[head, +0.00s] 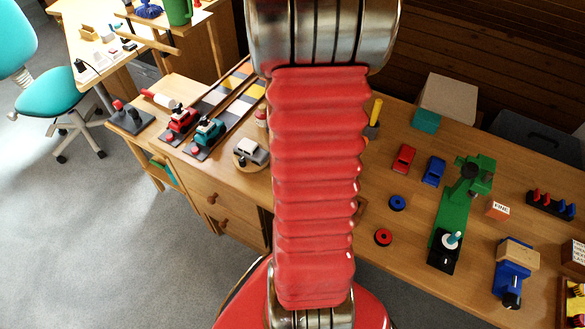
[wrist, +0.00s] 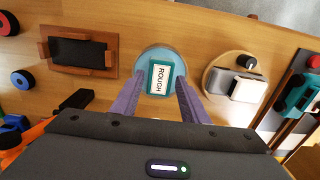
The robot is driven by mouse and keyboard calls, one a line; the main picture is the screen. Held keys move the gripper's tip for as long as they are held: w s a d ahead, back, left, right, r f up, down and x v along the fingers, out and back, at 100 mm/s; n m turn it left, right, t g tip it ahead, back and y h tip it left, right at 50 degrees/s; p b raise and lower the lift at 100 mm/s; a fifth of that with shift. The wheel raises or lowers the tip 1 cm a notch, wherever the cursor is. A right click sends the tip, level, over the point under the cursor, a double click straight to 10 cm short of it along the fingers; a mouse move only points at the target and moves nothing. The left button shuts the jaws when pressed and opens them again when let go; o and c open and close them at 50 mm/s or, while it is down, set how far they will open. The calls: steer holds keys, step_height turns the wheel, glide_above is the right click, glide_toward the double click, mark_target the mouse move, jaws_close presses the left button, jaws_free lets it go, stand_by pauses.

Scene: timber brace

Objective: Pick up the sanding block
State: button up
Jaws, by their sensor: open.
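A teal block with a white label reading ROUGH (wrist: 161,76) lies on a round blue-grey disc (wrist: 147,56) in the wrist view; it looks like a sanding block. My gripper (wrist: 159,80) is open, with its two purple fingers to the left and right of this block. I see no clear contact, and the height of the fingertips above the disc is hard to judge. My arm hides this spot in the head view. A smaller orange-red block labelled FINE (head: 498,210) stands on the bench at the right of the head view.
The head view shows a green drill press (head: 455,210) and a blue vice (head: 513,275) on the bench (head: 410,275).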

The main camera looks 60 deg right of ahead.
steer(key=shift+f, duration=1)
steer(key=shift+c, duration=0.6)
steer(key=c, duration=0.8)
steer(key=shift+r, duration=0.1)
step_height(320, 180, up, 10)
